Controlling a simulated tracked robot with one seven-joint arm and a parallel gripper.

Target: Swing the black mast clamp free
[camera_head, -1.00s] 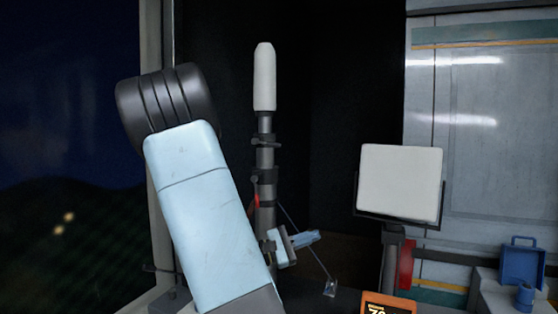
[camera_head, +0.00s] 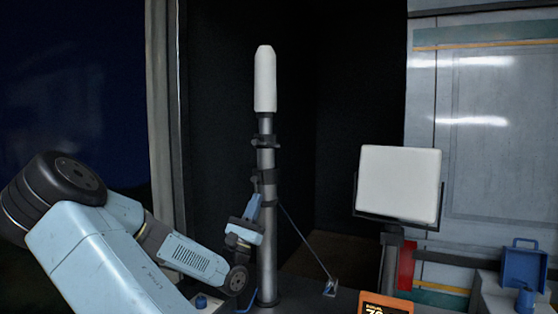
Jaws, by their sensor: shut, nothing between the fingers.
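The mast (camera_head: 267,245) stands upright, a grey pole with a white capped top (camera_head: 265,80). A black collar (camera_head: 265,142) rings it below the white part, with small ends sticking out to the sides. A second black clamp piece (camera_head: 257,179) sits lower, on the mast's left side. I cannot tell from this view whether either is open or latched. My gripper (camera_head: 256,200) is at the left side of the mast, just below the lower clamp piece, its pale blue fingers pointing up. It is shut and empty; whether it touches the clamp is unclear.
A thin strut runs from the mast down right to a small bracket (camera_head: 330,287). A white panel (camera_head: 398,183) on a stand is to the right, with an orange display (camera_head: 387,304) below it. A blue toolbox (camera_head: 524,265) sits far right.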

